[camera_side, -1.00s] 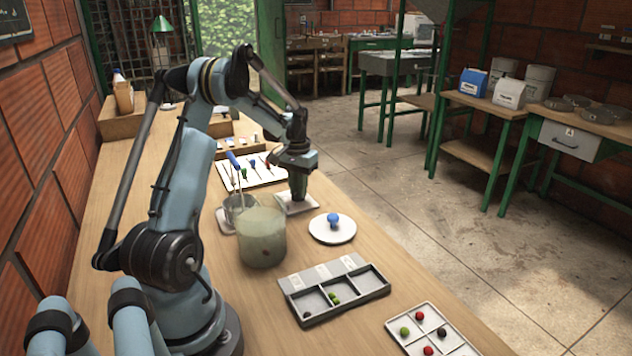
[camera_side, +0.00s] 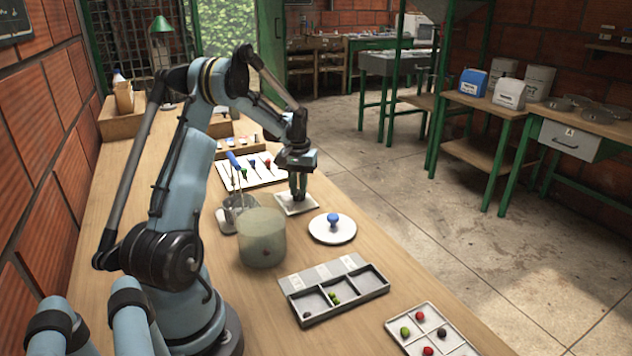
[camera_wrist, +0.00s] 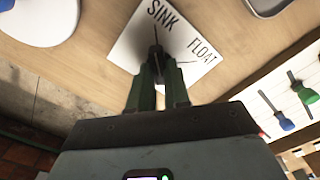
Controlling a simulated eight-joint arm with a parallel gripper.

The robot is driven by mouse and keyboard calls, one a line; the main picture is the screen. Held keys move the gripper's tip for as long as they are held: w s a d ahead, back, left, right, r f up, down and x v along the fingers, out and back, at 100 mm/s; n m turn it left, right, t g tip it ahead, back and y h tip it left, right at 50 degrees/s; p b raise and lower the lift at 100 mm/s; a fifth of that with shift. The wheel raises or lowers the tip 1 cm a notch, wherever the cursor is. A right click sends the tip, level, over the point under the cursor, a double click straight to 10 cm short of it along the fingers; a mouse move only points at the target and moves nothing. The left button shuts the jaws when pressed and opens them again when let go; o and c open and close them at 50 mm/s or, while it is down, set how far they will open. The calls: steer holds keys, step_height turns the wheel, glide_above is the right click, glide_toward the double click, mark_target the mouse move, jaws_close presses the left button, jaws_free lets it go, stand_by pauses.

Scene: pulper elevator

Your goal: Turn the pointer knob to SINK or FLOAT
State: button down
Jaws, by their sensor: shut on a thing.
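The white plate (camera_wrist: 184,27) marked SINK and FLOAT lies on the bench; it also shows in the side view (camera_side: 307,206). The dark pointer knob (camera_wrist: 156,55) stands on the plate, mostly hidden between my fingers. My gripper (camera_wrist: 158,72) points down over the plate and is shut on the knob; it also shows in the side view (camera_side: 297,196). A thin dark line on the plate runs toward the SINK word. Which way the knob points is hard to tell.
A glass jar of cloudy liquid (camera_side: 261,240) and a metal cup (camera_side: 238,207) stand left of the plate. A white lid with a blue knob (camera_side: 333,230) lies in front. A compartment tray (camera_side: 335,290) and a tool board (camera_side: 262,172) are nearby.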

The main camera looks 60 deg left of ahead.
steer(key=c, duration=1.1)
jaws_free()
steer(key=shift+r, duration=0.1)
step_height(320, 180, up, 12)
steer(key=shift+f, duration=0.1)
steer(key=w+d+r+m+t+y, duration=0.1)
steer(key=d+r+m+t, duration=0.1)
steer(key=d, duration=0.7)
steer(key=w+d+r+m+t, duration=0.1)
steer(key=d+r+m, duration=0.15)
steer(key=d, duration=0.75)
steer(key=s+d+f+m+t, duration=0.1)
steer(key=s+d, duration=0.1)
steer(key=d, duration=0.3)
steer(key=s+d+f+m+t, duration=0.1)
steer(key=s+d+f+m, duration=0.1)
steer(key=d, duration=0.2)
steer(key=s+d+f+m+t+h, duration=0.1)
steer(key=s+d+m+t, duration=0.1)
steer(key=d, duration=0.3)
steer(key=shift+s+d+f+m, duration=0.25)
steer(key=shift+s+d, duration=0.05)
